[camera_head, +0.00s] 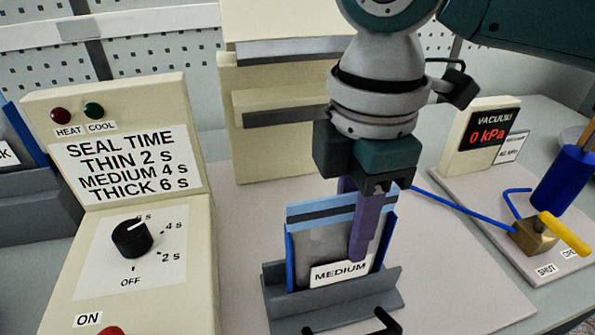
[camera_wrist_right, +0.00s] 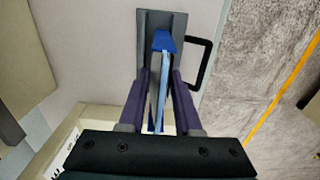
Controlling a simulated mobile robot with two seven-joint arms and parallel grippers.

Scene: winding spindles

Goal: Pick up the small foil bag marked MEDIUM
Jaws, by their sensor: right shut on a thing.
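The small foil bag (camera_head: 322,246) marked MEDIUM stands upright in a dark grey holder (camera_head: 335,305) in the head view. It has a light blue top band with a dark stripe, blue side edges and a white label. My right gripper (camera_head: 360,250) comes down from above with its purple fingers either side of the bag, shut on it. In the right wrist view the gripper (camera_wrist_right: 160,105) has the bag (camera_wrist_right: 159,80) edge-on between its fingers, above the holder (camera_wrist_right: 150,22). The bag's lower end is hidden inside the holder. My left gripper is in neither view.
A cream control box (camera_head: 130,200) with a seal time sign and knob stands at left. A cream sealer block (camera_head: 285,110) is behind. A vacuum display (camera_head: 480,135), blue hose and brass valve (camera_head: 535,235) with yellow lever are at right. The mat (camera_head: 460,285) right of the holder is clear.

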